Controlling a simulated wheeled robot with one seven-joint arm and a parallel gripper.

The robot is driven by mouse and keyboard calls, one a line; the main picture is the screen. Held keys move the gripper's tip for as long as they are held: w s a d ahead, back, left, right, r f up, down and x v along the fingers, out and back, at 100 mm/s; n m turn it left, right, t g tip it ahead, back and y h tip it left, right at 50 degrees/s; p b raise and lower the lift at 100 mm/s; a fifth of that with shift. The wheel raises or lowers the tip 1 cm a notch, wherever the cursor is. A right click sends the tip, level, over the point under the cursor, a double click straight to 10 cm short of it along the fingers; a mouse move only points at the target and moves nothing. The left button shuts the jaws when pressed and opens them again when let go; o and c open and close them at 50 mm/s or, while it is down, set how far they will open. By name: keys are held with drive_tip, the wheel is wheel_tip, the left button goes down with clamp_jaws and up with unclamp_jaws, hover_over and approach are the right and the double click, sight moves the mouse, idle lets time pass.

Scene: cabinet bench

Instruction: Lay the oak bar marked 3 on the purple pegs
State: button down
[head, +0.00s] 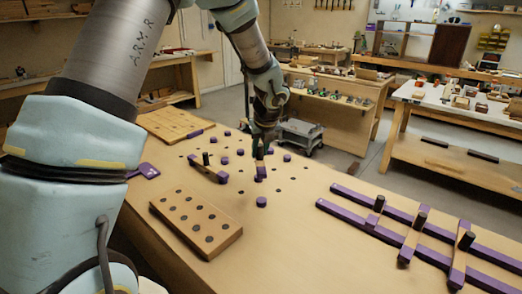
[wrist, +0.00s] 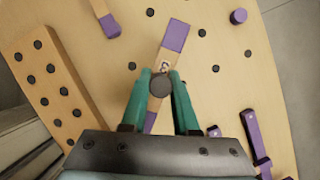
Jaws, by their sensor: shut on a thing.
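My gripper (head: 259,152) points down over the bench and is shut on the dark knob of an oak bar with purple ends (wrist: 174,36). In the wrist view the green fingers (wrist: 160,88) close on the knob (wrist: 161,86). In the head view only a purple end (head: 260,173) shows clearly below the fingers. I cannot tell whether the bar touches the bench. Purple pegs stand around it, one in front (head: 262,201), one behind right (head: 287,158).
Another purple-ended bar with a knob (head: 207,171) lies to the left. An oak block with dark holes (head: 196,222) is at front left. Long purple rails (head: 345,193) with knobbed oak crossbars (head: 412,240) lie at right. The bench (head: 300,245) has a clear strip in front.

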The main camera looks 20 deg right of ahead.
drive_tip(key=shift+f, duration=0.15)
drive_tip(key=shift+f+b, duration=2.3)
drive_tip(key=shift+f, duration=1.2)
drive_tip(key=shift+f, duration=1.1)
idle(1.2)
drive_tip(key=shift+c, duration=1)
unclamp_jaws()
drive_tip(key=shift+r+p, duration=0.15)
drive_tip(key=shift+p, duration=0.2)
drive_tip(key=shift+r+p, duration=3.8)
drive_tip(key=shift+r, duration=0.1)
